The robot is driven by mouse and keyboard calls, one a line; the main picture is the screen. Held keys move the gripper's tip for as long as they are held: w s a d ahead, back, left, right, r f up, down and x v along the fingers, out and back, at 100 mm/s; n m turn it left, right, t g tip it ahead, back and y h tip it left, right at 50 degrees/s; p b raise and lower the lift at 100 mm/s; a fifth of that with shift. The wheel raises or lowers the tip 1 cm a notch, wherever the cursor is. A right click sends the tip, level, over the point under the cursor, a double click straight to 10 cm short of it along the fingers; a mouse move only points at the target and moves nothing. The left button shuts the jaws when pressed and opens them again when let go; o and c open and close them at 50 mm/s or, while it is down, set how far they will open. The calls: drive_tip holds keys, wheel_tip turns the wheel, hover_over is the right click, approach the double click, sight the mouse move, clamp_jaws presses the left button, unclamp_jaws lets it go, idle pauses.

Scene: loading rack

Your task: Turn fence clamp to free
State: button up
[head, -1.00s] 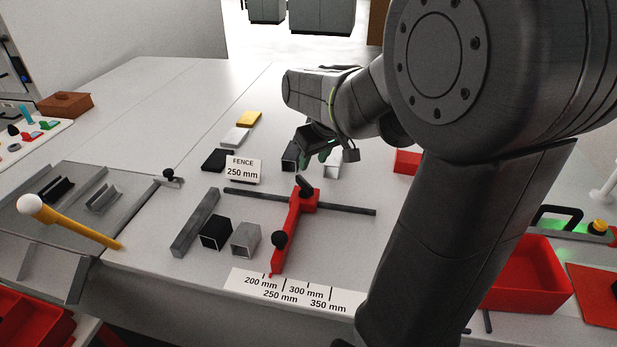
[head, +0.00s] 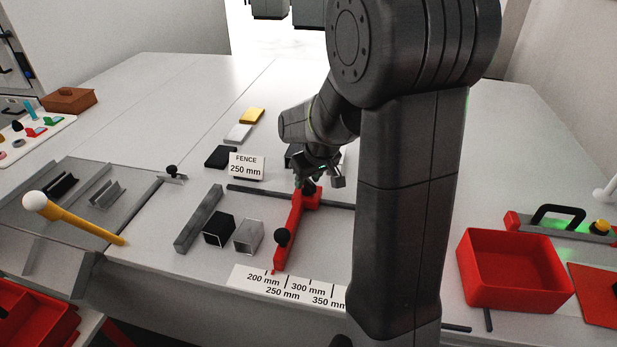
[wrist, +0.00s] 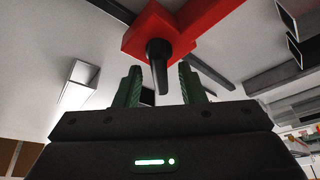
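The red fence (head: 291,232) lies across a dark rail (head: 262,193) on the bench. Its black clamp lever (wrist: 158,66) sticks out of the red block (wrist: 178,30) at its far end. In the wrist view the lever lies between the two green fingers of my gripper (wrist: 160,85), with a gap visible on each side. In the head view my gripper (head: 318,178) is right above the fence's far end and hides most of the lever.
A scale strip (head: 290,288) marked 200 to 350 mm lies at the front edge. A "FENCE 250 mm" sign (head: 246,165) stands behind the rail. Square tubes (head: 248,236) and a grey bar (head: 199,218) lie left of the fence. A red bin (head: 514,270) is at right.

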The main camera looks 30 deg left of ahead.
clamp_jaws()
drive_tip(key=shift+n+b, duration=0.3)
drive_tip(key=n+b, duration=0.1)
drive_tip(key=n+g+b, duration=0.1)
drive_tip(key=n, duration=0.1)
drive_tip(key=shift+w+f+y+b, duration=0.2)
drive_tip(key=shift+y+b, duration=0.1)
drive_tip(key=shift+b, duration=0.1)
drive_tip(key=n+g+b, duration=0.1)
drive_tip(key=n, duration=0.1)
drive_tip(key=n+g+b, duration=0.1)
drive_tip(key=n, duration=0.2)
drive_tip(key=shift+w+r, duration=0.1)
drive_tip(key=shift+r, duration=0.1)
drive_tip(key=shift+n, duration=0.3)
drive_tip(key=shift+o, duration=0.3)
unclamp_jaws()
